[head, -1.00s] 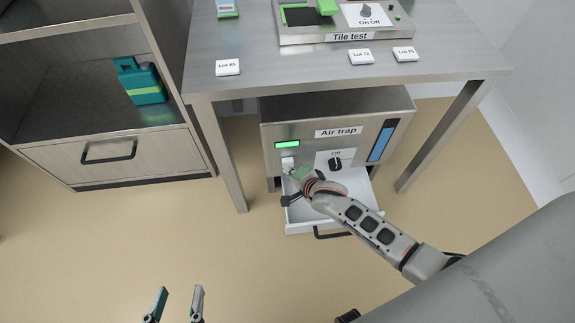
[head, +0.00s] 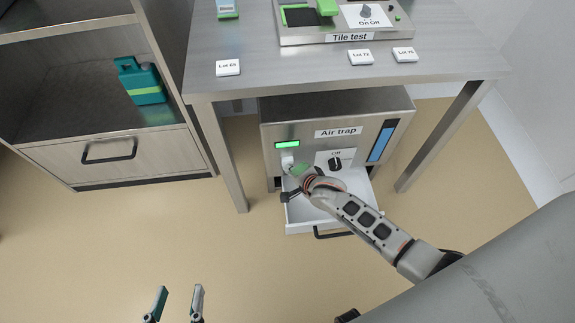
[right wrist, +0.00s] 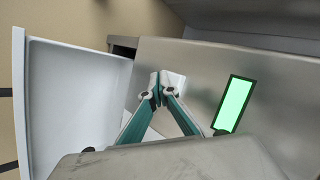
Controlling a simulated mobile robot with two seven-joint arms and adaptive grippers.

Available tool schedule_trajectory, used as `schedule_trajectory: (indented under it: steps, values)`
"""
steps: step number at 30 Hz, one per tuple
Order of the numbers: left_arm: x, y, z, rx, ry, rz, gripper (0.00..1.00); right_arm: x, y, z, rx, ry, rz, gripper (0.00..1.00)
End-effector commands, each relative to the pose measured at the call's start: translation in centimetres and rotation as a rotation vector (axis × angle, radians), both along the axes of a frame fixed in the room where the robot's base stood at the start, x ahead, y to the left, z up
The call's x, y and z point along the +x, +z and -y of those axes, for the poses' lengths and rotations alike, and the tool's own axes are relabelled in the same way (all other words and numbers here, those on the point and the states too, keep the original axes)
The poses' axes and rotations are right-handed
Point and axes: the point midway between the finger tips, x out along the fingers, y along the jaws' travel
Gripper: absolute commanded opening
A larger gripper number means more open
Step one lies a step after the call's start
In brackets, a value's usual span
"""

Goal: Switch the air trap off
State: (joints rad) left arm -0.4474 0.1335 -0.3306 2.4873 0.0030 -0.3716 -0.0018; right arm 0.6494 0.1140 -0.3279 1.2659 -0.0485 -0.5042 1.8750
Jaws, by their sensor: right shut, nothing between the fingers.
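The air trap (head: 300,133) is a grey metal box under the table. Its front has a lit green display (head: 287,144), which also shows in the right wrist view (right wrist: 234,104). Below the display is a small white switch plate (head: 287,159), partly hidden by my right gripper (head: 291,170). A black knob (head: 335,164) sits on a white label reading "Off". My right gripper is shut and empty, with its tips (right wrist: 158,90) at the white plate; I cannot tell whether they touch it. My left gripper (head: 177,291) is open and empty over the floor.
The air trap's white drawer (head: 300,215) is pulled out below my right gripper. The table (head: 290,75) stands above, with its leg (head: 221,155) at the left. The floor in front is clear.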

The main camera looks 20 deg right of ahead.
Motion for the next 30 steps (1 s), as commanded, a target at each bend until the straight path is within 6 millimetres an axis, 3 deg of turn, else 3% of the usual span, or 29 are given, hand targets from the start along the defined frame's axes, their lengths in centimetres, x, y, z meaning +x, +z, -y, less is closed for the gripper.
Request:
schedule_trajectory:
  steps: [25, 30]
  values:
    - [0.9, 1.5, -0.1, -0.001, 0.002, 0.032, 0.40, -1.2, 0.1, -0.3, -0.001, -0.001, 0.000, 0.00]
    - [1.1, 2.3, 0.0, -0.001, 0.002, 0.047, 0.40, -2.2, 0.3, -0.7, 0.002, 0.000, 0.003, 0.00]
